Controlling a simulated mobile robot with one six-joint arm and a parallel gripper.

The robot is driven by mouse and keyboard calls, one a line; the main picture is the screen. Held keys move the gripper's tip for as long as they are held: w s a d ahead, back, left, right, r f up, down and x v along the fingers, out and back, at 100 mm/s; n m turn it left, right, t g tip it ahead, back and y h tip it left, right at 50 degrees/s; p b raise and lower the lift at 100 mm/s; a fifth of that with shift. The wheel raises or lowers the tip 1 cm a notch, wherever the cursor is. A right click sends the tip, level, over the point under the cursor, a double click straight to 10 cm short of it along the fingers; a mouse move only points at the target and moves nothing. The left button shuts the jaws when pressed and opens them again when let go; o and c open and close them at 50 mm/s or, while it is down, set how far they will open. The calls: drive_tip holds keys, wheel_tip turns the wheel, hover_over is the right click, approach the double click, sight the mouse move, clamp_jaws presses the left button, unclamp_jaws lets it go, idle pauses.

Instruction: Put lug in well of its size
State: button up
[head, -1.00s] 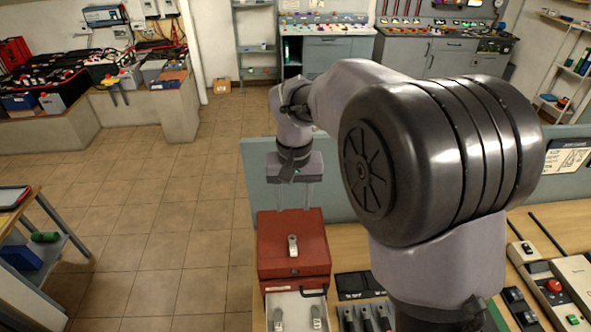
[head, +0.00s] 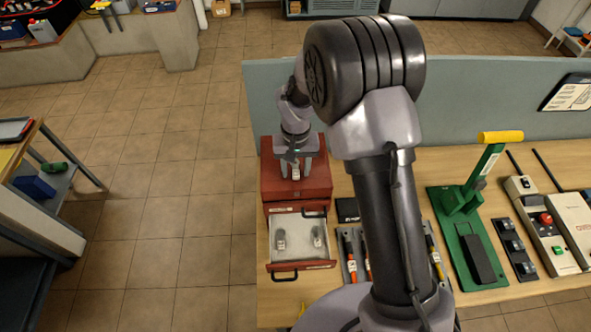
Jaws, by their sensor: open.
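A small metallic lug (head: 296,173) sits on top of the red drawer cabinet (head: 318,195). My gripper (head: 296,176) points down over it, open, with one finger on each side of the lug. Whether the fingers touch it cannot be told. The upper part of the lug is partly hidden by the gripper. Below, a pale drawer (head: 299,253) of the cabinet is pulled out. It holds a lug at its left (head: 281,238) and another lug at its right (head: 317,237). Individual wells cannot be made out.
A green lever press (head: 465,215) with a yellow handle stands on the wooden bench to the right. Tools with orange handles (head: 350,262) lie beside the drawer. A grey-blue panel (head: 470,100) runs behind the bench. The floor left of the cabinet is clear.

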drive_tip(key=shift+s+r, duration=0.1)
clamp_jaws()
drive_tip(key=shift+r, duration=0.1)
